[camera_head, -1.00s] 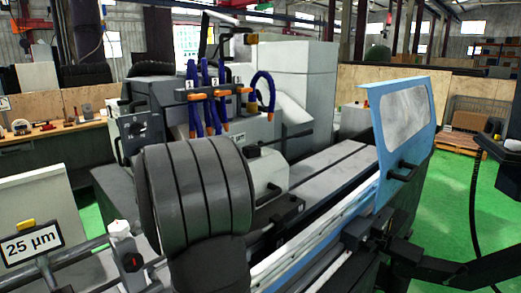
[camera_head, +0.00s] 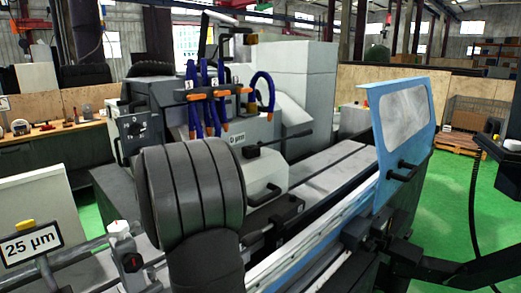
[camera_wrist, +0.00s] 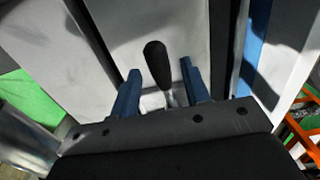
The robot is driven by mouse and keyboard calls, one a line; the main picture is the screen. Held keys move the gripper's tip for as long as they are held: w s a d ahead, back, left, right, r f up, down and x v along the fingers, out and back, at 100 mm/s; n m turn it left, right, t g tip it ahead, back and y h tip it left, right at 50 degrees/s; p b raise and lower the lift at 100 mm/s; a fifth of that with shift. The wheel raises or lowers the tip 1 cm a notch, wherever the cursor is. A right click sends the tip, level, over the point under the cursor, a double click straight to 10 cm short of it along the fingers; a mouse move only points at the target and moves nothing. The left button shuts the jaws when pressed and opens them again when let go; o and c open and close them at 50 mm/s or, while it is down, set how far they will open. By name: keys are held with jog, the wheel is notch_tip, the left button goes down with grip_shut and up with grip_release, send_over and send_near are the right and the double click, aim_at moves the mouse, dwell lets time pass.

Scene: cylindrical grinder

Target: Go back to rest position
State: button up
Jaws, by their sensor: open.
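My gripper (camera_wrist: 160,82) shows in the wrist view with its two blue fingers apart and nothing clamped. A lever with a black knob (camera_wrist: 157,64) and a silver stem appears between the fingers, standing clear of both in the picture; its depth relative to the fingertips is hard to tell. Grey machine surfaces lie behind it. In the head view the cylindrical grinder (camera_head: 285,165) fills the middle, with its blue windowed door (camera_head: 408,120) at the right. The gripper itself cannot be made out in the head view; my dark ridged arm (camera_head: 190,190) stands in front of the machine.
Blue and orange coolant hoses (camera_head: 207,98) hang above the grinder. A "25 µm" sign (camera_head: 32,244) stands at the lower left. A wooden workbench (camera_head: 60,133) is behind at the left. Open green floor (camera_head: 455,205) lies right of the door.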

notch_tip(320, 180, up, 16)
jog(key=r, duration=0.1)
notch_tip(320, 180, down, 18)
jog(key=shift+f, duration=0.15)
jog(key=shift+s+d+r+m, duration=0.2)
jog(key=shift+s+d+m, duration=0.2)
jog(key=shift+m, duration=0.4)
